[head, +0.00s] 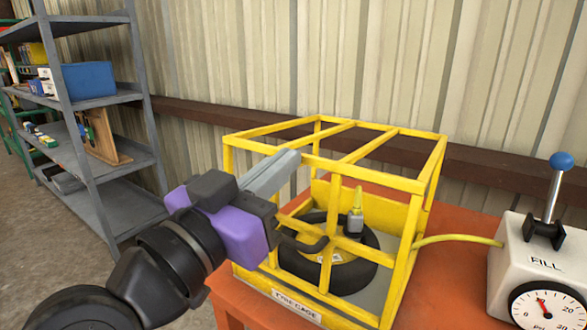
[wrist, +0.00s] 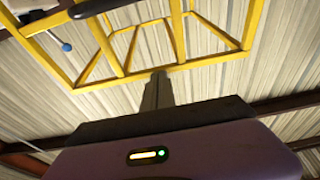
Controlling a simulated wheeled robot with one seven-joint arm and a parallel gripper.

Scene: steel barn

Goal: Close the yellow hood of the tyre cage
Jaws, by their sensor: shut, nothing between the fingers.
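The tyre cage has a yellow barred hood (head: 383,185), which looks lowered over a black tyre (head: 365,268); I cannot tell whether its lower edge is fully seated. A black handle (head: 302,243) is on the hood's front. My gripper (head: 289,160) is shut and empty, its grey fingers pointing up and right at the hood's upper front bar. The fingers overlap that bar in the head view; contact is unclear. In the wrist view the finger tips (wrist: 158,78) lie close to a yellow hood bar (wrist: 205,63), with the black handle (wrist: 95,8) at the top edge.
The cage stands on an orange table (head: 455,265). A white fill unit (head: 545,262) with a gauge and blue-knobbed lever (head: 558,180) is at right, joined by a yellow hose (head: 455,238). A grey shelf rack (head: 95,100) stands left. A corrugated wall is behind.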

